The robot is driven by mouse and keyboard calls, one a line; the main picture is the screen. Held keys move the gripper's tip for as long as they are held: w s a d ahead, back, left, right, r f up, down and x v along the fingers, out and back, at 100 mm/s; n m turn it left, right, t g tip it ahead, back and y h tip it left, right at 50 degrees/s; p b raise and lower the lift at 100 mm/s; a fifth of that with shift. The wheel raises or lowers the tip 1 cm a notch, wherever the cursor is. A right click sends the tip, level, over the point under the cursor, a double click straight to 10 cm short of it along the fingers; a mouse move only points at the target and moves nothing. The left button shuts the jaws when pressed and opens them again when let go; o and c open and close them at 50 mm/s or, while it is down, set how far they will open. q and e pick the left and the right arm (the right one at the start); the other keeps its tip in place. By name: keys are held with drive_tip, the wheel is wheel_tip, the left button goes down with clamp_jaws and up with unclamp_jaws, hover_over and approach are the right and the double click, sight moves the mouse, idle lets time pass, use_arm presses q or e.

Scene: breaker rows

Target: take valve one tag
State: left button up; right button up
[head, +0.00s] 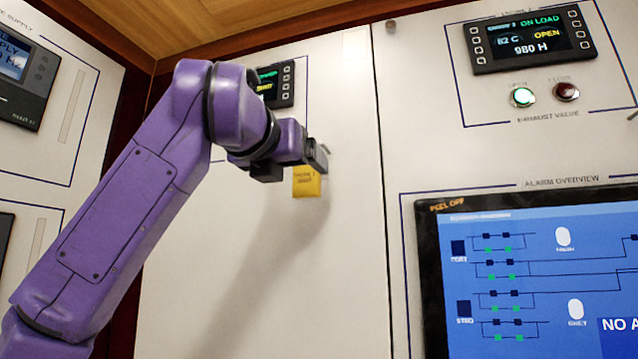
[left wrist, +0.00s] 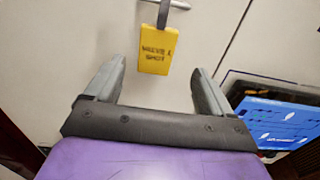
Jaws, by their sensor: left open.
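The yellow valve one tag (head: 307,181) hangs on the pale cabinet panel, just below my left gripper in the head view. In the left wrist view the tag (left wrist: 154,50) hangs from a dark strap at the top, with lettering that reads like "VALVE 1 SHUT". My left gripper (head: 300,165) is at the panel, its arm coming in from the left. In the left wrist view its two grey fingers (left wrist: 157,78) are spread apart with nothing between them. The tag lies beyond the fingertips, roughly centred between them. My right gripper is not in view.
A small display (head: 272,86) is partly hidden behind my left arm. A large blue alarm screen (head: 540,270) fills the lower right. The panel below the tag is bare.

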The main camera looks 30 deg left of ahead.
sight(305, 170)
use_arm(q)
drive_tip(key=shift+w+a+r+p, duration=0.2)
drive_tip(key=shift+w+p, duration=0.05)
drive_tip(key=shift+w, duration=0.15)
drive_tip(key=shift+w+a+r+p, duration=0.2)
drive_tip(key=shift+w+p, duration=0.05)
drive_tip(key=shift+w, duration=0.1)
drive_tip(key=shift+w+a, duration=0.15)
drive_tip(key=shift+w, duration=0.2)
drive_tip(key=p+x, duration=0.2)
drive_tip(key=x, duration=0.1)
drive_tip(key=p+x, duration=0.1)
drive_tip(key=x, duration=0.1)
drive_tip(key=shift+w+r, duration=0.15)
drive_tip(key=shift+r, duration=0.1)
drive_tip(key=shift+w+a+f, duration=0.1)
drive_tip(key=shift+w, duration=0.2)
drive_tip(key=shift+s, duration=0.2)
drive_tip(key=shift+c, duration=1.2)
drive_tip(key=c, duration=0.8)
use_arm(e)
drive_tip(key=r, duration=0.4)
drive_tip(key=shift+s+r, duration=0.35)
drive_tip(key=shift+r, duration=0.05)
